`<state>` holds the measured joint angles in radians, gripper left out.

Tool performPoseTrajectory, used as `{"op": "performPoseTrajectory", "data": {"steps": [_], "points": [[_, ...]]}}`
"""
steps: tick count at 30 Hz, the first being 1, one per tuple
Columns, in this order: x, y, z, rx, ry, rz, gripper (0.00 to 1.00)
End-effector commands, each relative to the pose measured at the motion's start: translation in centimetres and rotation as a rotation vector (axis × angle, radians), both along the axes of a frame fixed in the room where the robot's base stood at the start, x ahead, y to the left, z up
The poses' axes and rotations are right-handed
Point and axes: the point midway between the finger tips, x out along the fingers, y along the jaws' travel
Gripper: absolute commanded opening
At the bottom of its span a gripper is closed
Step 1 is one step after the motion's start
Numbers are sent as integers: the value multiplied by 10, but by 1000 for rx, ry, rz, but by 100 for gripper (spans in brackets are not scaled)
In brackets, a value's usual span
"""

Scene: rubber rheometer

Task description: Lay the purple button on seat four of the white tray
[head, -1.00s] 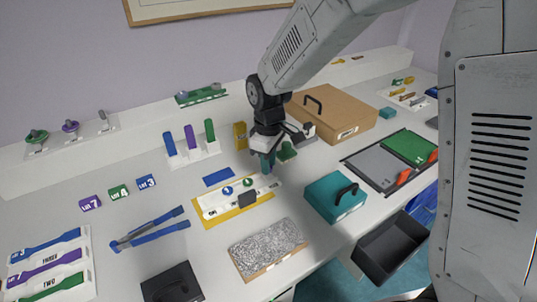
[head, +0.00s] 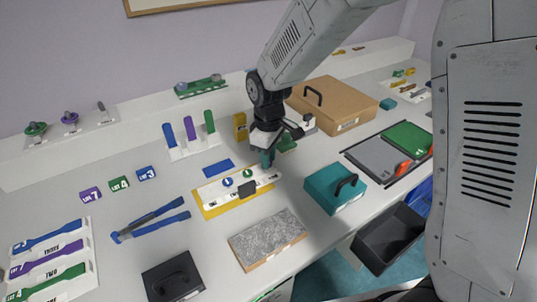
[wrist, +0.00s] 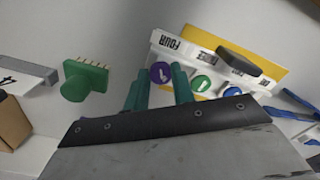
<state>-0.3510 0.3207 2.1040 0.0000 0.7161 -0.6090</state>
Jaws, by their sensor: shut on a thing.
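The purple button (wrist: 161,72) is a round disc with a white mark, seen in the wrist view between the tips of my teal fingers. My gripper (wrist: 160,82) is shut on it. The white tray (wrist: 158,56) lies behind it, with the label FOUR at the near-left end, beside the button. A green button (wrist: 202,83) and a blue button (wrist: 233,90) sit farther along the tray. In the head view my gripper (head: 267,163) is at the right end of the white tray (head: 212,193). The purple button is hidden there. I cannot tell whether it touches the tray.
A dark block (head: 247,190) stands at the tray's front edge, and a yellow board (head: 210,212) lies under the tray. A green stamp-like piece (wrist: 85,80) is left of my fingers in the wrist view. A teal box (head: 330,192) stands to the right, and a grey textured slab (head: 268,238) in front.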

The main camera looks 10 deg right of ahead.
Motion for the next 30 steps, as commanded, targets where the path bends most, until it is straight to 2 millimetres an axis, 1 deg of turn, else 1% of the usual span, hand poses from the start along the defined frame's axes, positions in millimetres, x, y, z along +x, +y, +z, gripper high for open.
{"op": "performPoseTrajectory", "data": {"steps": [13, 14, 15, 16, 25, 28, 30], "points": [[0, 0, -9, 0, 1, 0, 3], [0, 0, -9, 0, 1, 0, 33], [0, 0, -9, -1, 1, 0, 44], [0, 0, -9, -1, 1, 0, 50], [0, 0, -7, 0, 0, 0, 50], [1, 0, 2, 0, -3, 0, 50], [0, 0, 13, 0, -3, 0, 50]]}}
